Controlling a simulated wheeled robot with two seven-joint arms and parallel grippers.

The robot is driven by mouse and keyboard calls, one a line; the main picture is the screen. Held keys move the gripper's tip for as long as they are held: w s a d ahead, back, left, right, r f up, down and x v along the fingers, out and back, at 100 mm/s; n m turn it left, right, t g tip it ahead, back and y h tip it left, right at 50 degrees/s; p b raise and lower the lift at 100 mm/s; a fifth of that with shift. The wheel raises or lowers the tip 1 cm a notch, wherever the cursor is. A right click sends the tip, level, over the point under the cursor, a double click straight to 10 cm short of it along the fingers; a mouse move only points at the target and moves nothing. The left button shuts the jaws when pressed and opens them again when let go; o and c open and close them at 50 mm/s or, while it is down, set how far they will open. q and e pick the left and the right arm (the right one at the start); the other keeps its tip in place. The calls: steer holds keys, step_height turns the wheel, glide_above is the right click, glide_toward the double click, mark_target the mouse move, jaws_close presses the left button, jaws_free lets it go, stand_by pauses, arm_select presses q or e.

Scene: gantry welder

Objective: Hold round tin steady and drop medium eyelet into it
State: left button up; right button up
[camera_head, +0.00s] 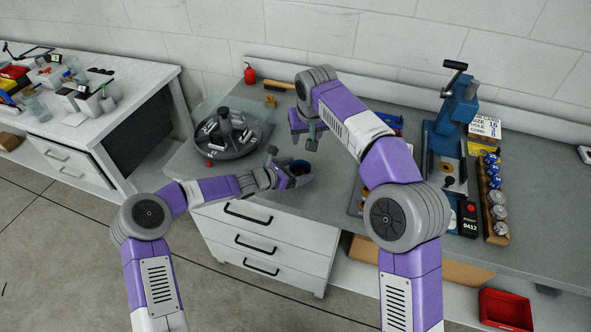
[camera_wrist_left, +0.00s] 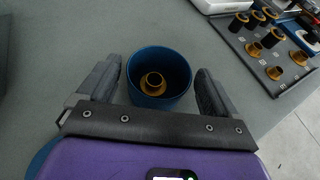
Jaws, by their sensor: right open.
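The blue round tin (camera_head: 307,181) stands on the grey bench near its front edge. In the left wrist view the tin (camera_wrist_left: 160,102) is upright, and a brass-coloured eyelet (camera_wrist_left: 153,82) lies inside on its floor. My left gripper partly hides the tin in the head view.
A round dark tray (camera_head: 228,145) with parts stands left of the grippers. A board with several brass eyelets (camera_wrist_left: 268,60) lies to the right of the tin. A blue press (camera_head: 453,120) and a wooden rack (camera_head: 495,235) stand farther right.

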arm_select(q)
steer(key=shift+a, duration=0.1)
steer(key=v, duration=1.2)
steer(key=shift+r, duration=0.1)
